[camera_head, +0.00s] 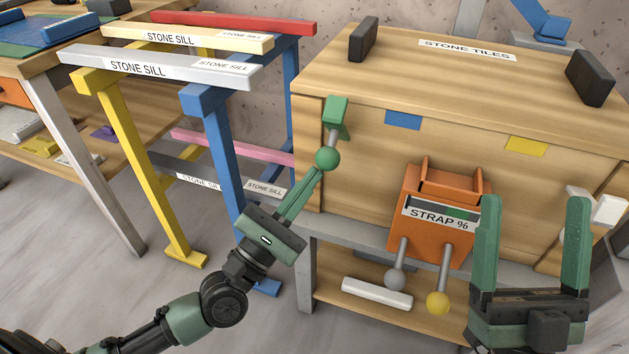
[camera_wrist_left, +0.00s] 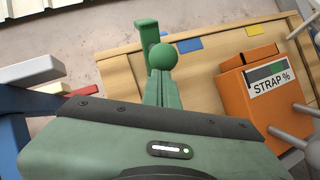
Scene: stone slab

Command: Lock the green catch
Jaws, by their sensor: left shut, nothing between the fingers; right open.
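The green catch (camera_head: 336,117) is on the left front corner of the wooden stone tiles box (camera_head: 450,122). A short grey rod runs down from it to a round green knob (camera_head: 327,158). My left gripper (camera_head: 315,174) is shut and empty, with its fingertips just below the knob; I cannot tell whether they touch. In the left wrist view the catch (camera_wrist_left: 148,32) and knob (camera_wrist_left: 184,53) stand right beyond the fingertips (camera_wrist_left: 160,78). My right gripper (camera_head: 533,205) is open and empty, in front of the box's right part.
An orange strap tensioner (camera_head: 440,187) with a grey knob (camera_head: 395,280) and a yellow knob (camera_head: 438,303) is on the box front. A white catch (camera_head: 598,208) is at the right. Trestles with stone sills (camera_head: 160,66) stand close at left.

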